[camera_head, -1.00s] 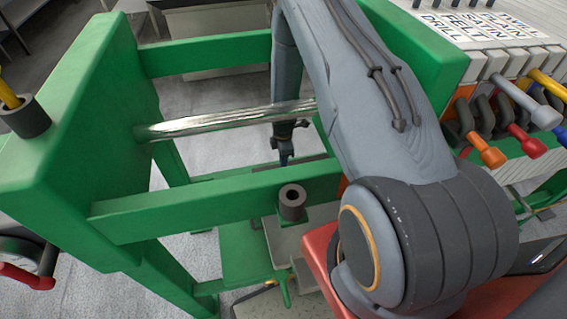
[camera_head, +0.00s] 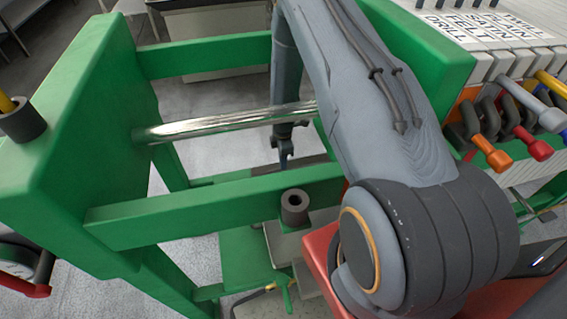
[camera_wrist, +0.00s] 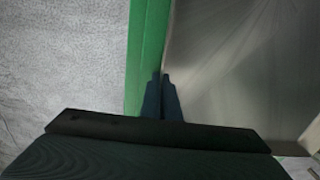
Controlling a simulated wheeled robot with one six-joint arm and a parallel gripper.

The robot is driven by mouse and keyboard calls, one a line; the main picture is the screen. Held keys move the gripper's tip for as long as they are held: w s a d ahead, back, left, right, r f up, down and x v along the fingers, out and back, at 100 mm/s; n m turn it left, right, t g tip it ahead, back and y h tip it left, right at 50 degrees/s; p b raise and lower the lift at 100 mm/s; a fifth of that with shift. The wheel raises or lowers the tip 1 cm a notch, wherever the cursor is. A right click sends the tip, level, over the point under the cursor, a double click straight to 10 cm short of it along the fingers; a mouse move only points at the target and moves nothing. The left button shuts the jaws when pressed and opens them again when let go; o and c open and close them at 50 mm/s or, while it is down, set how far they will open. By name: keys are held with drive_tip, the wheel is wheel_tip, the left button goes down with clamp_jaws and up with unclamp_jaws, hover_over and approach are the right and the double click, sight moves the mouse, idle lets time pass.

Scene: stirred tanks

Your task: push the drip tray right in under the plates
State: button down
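A smooth grey metal surface, which looks like the drip tray (camera_wrist: 240,65), fills the right of the wrist view beside a green rail. Most of the tray is hidden in the head view by my arm and the green frame. The pale plates (camera_head: 510,62) stand in a row at the right, with coloured handles at their sides. My gripper (camera_wrist: 161,77) has its two dark fingers together, with nothing seen between them. Its tips are at the line between rail and grey surface; I cannot tell whether they touch. In the head view my gripper (camera_head: 285,165) hangs low beyond the metal bar.
The green frame (camera_head: 75,130) surrounds the space my arm reaches into. A shiny bar (camera_head: 225,122) and a green front rail (camera_head: 200,208) cross it. A gauge (camera_head: 20,262) is at the lower left. Bare grey floor (camera_wrist: 60,70) shows left of the rail.

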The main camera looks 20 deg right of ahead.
drive_tip(key=c, duration=1.9)
unclamp_jaws()
drive_tip(key=shift+a, duration=0.15)
drive_tip(key=shift+c, duration=0.2)
drive_tip(key=shift+r, duration=3.9)
drive_tip(key=shift+r, duration=0.1)
drive_tip(key=s+a+r+m+t+p, duration=0.1)
drive_tip(key=s+a+r+m+p, duration=0.35)
drive_tip(key=r, duration=1.25)
drive_tip(key=s+r+n+t+p, duration=0.15)
drive_tip(key=r+p, duration=0.65)
drive_tip(key=r, duration=0.8)
drive_tip(key=s+a+r+m+g+b, duration=0.1)
drive_tip(key=s+a+r+m+b, duration=0.1)
drive_tip(key=s+m, duration=0.4)
drive_tip(key=s+a+r+m+g+b, duration=0.1)
drive_tip(key=s+a+m, duration=0.3)
drive_tip(key=s, duration=1)
drive_tip(key=r+m+b, duration=0.1)
drive_tip(key=m, duration=0.2)
drive_tip(key=shift+s+r+b, duration=0.3)
drive_tip(key=shift+b, duration=0.05)
